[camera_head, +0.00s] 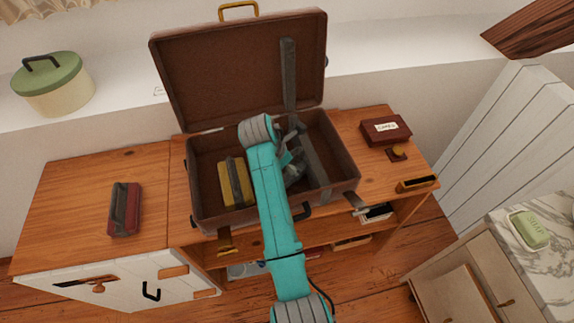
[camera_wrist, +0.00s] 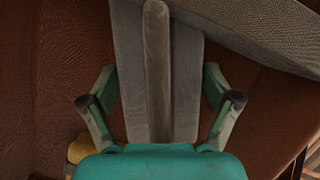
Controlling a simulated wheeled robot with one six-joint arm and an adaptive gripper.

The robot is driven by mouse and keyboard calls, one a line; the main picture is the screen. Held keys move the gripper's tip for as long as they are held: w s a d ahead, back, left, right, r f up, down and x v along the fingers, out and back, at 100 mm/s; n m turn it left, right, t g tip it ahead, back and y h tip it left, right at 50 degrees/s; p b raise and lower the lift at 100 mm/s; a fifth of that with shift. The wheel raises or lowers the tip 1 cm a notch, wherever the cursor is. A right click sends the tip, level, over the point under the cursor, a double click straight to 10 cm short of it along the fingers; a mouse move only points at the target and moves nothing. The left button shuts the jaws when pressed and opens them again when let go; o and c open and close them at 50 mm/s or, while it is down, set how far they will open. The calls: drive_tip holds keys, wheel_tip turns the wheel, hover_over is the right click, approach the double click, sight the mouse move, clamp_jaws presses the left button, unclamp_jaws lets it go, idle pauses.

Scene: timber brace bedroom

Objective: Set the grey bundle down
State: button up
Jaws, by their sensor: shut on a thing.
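The grey bundle (camera_wrist: 186,75), with a raised grey strip along its middle, lies between the fingers of my gripper (camera_wrist: 162,100) in the wrist view. My gripper is shut on it. In the head view my gripper (camera_head: 290,158) is inside the open brown suitcase (camera_head: 205,208), left of a long grey band (camera_head: 316,165). My arm hides most of the bundle there. I cannot tell whether the bundle touches the suitcase floor. A yellow bundle (camera_head: 228,184) with a dark grey strap lies in the suitcase to the left; its edge shows in the wrist view (camera_wrist: 82,148).
The suitcase lid (camera_head: 220,70) stands open at the back. A red bundle (camera_head: 123,210) lies on the wooden top at left, with clear wood around it. A dark red box (camera_head: 385,131) stands right of the suitcase. In the wrist view the grey band (camera_wrist: 265,30) crosses the upper right.

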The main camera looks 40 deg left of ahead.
drive_tip(key=o, duration=1.1)
drive_tip(key=shift+f, duration=0.15)
drive_tip(key=v, duration=1.2)
